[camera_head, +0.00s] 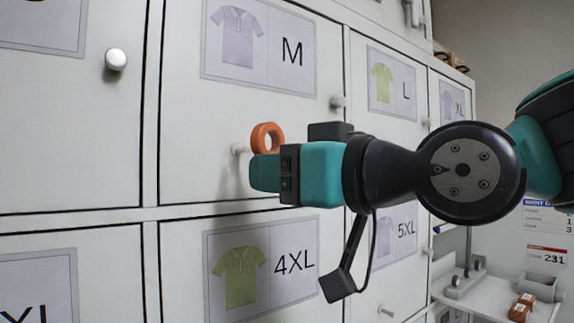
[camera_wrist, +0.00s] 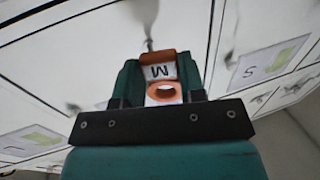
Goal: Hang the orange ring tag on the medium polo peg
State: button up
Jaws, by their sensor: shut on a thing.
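The orange ring tag (camera_head: 267,137) is held in my gripper (camera_head: 266,172), its ring standing up above the fingers. In the wrist view the tag (camera_wrist: 164,91) sits between the two teal fingers (camera_wrist: 160,88), with a white face marked M. The medium polo door carries a lavender polo picture and the letter M (camera_head: 292,52). Its white peg (camera_head: 238,148) sticks out of the door just left of the ring. In the wrist view the peg (camera_wrist: 150,42) shows just beyond the tag. I cannot tell whether the peg tip touches the ring.
A 4XL door (camera_head: 250,262) lies below and an L door (camera_head: 391,85) to the right. White knobs stand out at the upper left (camera_head: 116,59) and beside the M picture (camera_head: 338,101). A shelf with a small orange item (camera_head: 522,307) is at the lower right.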

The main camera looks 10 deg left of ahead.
aim_at(234, 178)
jog(key=w+a+p, duration=0.2)
jog(key=a, duration=0.1)
jog(key=w+a+f+p, duration=0.1)
jog(key=w+a, duration=0.1)
jog(key=shift+w+a+b, duration=0.2)
jog(key=shift+w+b, duration=0.15)
dwell(0.5)
dwell(0.6)
jog(key=o, duration=1.1)
jog(key=shift+c, duration=0.2)
